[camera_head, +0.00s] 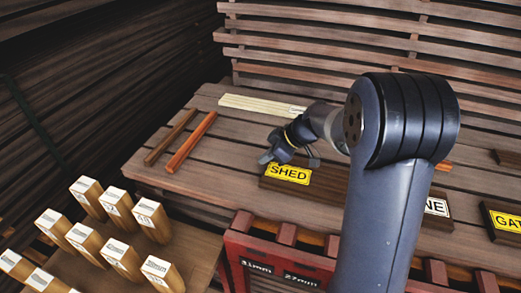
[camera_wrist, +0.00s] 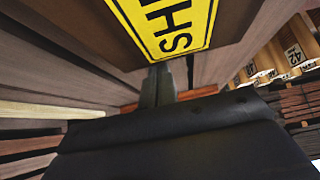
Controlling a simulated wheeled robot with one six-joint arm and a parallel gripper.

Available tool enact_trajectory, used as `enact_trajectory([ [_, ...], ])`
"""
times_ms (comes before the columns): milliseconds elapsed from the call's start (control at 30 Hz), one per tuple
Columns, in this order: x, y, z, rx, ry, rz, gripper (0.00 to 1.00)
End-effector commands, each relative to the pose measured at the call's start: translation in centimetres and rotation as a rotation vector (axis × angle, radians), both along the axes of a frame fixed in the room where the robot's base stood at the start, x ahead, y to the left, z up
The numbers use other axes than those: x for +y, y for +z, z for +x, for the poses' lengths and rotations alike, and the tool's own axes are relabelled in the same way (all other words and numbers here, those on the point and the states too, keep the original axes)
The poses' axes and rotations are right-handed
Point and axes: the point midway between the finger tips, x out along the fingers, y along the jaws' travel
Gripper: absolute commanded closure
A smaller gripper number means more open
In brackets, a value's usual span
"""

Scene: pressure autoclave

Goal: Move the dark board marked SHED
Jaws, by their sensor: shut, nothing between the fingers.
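The dark board marked SHED (camera_head: 325,192) lies on the slatted wooden bench, with a yellow label at its left end. My arm hides its right part in the head view. My gripper (camera_head: 272,155) is just behind and above the label end of the board. In the wrist view my gripper (camera_wrist: 157,82) shows its fingers together with nothing between them, close to the label's edge. I cannot tell whether they touch the board.
Two thin strips, one reddish (camera_head: 190,143), and pale slats (camera_head: 262,106) lie left and behind. Labelled wooden blocks (camera_head: 120,258) stand front left. A red rack (camera_head: 240,245) stands in front. Slatted walls rise behind.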

Motion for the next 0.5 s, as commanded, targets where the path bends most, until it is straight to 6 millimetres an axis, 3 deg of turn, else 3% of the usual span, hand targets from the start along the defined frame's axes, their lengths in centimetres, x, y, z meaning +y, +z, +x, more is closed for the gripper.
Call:
enact_trajectory([
  [500,-0.75,-0.21,-0.31,-0.001,0.001,0.000,1.00],
])
